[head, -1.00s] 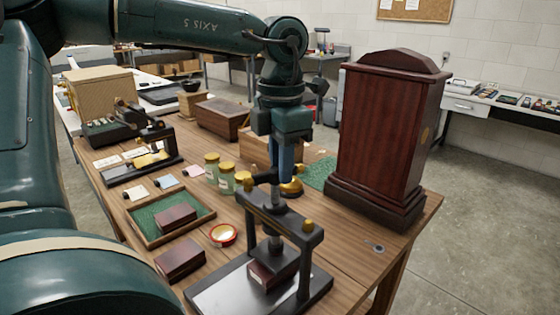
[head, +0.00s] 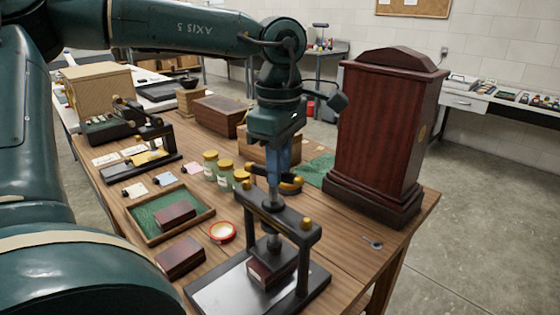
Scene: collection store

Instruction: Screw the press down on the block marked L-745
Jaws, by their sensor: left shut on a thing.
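The black press (head: 306,262) stands on a pale metal base at the table's front. A dark red-brown block (head: 262,276) sits under its pressing plate (head: 270,255); plate and block look touching, but I cannot be sure. My left gripper (head: 276,178) points down over the screw and is shut on the press handle (head: 257,172) at its top. The fingertips partly hide the hub. A similar block (head: 180,258) lies on the table left of the press, and another block (head: 174,216) lies in a green-lined tray (head: 208,214). No block marking is readable. My right gripper is not in view.
A tall dark wooden case (head: 382,135) stands close right of the press. Several jars (head: 225,174) and a wooden box (head: 262,150) stand behind it. A red-rimmed round dish (head: 222,232) lies to its left. A small key-like item (head: 373,242) lies at right, with bare tabletop around it.

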